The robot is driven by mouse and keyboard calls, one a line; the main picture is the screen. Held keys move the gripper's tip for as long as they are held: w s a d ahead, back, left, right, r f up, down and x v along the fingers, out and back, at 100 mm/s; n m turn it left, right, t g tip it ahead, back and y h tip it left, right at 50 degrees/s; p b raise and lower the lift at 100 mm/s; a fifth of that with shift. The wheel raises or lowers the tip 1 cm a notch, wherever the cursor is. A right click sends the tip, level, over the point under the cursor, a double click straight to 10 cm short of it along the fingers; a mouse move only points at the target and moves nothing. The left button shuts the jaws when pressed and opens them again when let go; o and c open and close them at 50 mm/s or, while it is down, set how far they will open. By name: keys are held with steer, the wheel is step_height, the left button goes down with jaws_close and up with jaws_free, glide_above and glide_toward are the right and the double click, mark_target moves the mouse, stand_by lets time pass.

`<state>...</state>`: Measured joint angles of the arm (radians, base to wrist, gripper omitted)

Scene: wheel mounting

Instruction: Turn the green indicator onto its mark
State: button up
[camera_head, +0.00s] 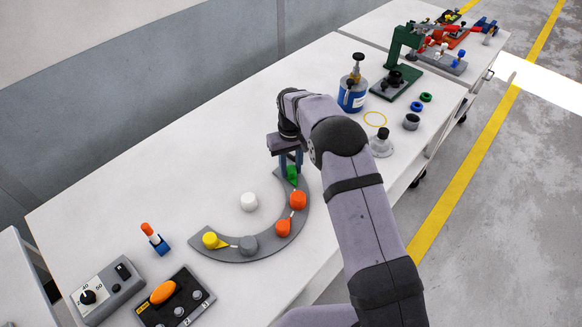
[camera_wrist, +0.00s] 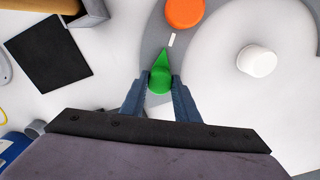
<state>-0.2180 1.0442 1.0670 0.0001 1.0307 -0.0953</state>
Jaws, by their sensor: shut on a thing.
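The green indicator (camera_head: 292,176) is a small knob with a pointed tip at the far end of a grey curved plate (camera_head: 308,212). My gripper (camera_head: 290,164) reaches down over it and is shut on it. In the wrist view the green indicator (camera_wrist: 160,78) sits between the two blue fingers of my gripper (camera_wrist: 160,88). Its tip points up in the picture, a little left of a short white mark (camera_wrist: 171,40) on the plate. The tip and the mark are apart and not in line.
A white knob (camera_head: 249,201) stands inside the curve. A blue canister (camera_head: 352,95) and a green press (camera_head: 397,70) stand farther back.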

mark_target(291, 169)
steer(key=shift+m, duration=0.8)
steer(key=o, duration=1)
steer(key=shift+o, duration=0.2)
steer(key=shift+r+b, duration=0.8)
steer(key=shift+r, duration=2.9)
